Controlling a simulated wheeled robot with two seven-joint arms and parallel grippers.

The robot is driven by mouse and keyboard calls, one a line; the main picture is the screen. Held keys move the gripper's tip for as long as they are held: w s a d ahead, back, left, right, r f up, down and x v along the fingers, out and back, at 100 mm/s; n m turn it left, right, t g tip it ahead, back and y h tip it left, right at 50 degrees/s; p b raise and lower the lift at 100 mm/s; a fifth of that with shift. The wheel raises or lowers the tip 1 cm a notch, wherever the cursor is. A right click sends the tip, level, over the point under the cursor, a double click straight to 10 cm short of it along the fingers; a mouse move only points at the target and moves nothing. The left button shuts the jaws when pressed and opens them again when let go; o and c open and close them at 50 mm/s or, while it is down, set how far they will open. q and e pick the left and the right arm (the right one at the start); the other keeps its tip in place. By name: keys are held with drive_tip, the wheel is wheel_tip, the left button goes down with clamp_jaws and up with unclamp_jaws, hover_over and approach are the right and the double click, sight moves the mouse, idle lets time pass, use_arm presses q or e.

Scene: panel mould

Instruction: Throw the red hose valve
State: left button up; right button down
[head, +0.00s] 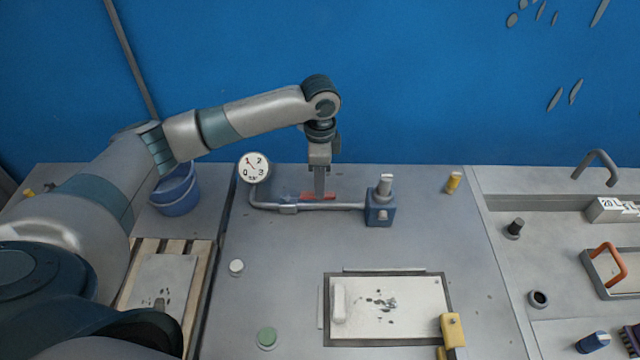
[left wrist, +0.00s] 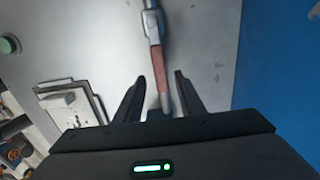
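The red valve lever (head: 318,196) lies along the grey hose pipe (head: 335,206) at the back of the bench, between the round pressure gauge (head: 254,167) and a blue block (head: 380,208). My left gripper (head: 319,190) points down from above at the lever. In the left wrist view the red lever (left wrist: 160,65) runs toward the gripper, and its grey end lies between the two fingers of my left gripper (left wrist: 160,75). Gaps show on both sides, so the fingers are open around it. My right gripper is not in view.
A framed panel (head: 388,308) with a yellow block (head: 452,330) lies at the front. A blue bucket (head: 176,190) stands at the left. A yellow piece (head: 453,182) stands at the back right. The blue wall (head: 420,80) rises close behind. The middle bench is mostly clear.

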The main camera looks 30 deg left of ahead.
sight(309, 195)
use_arm(q)
drive_tip(key=shift+f, duration=1.55)
drive_tip(key=shift+c, duration=0.6)
clamp_jaws()
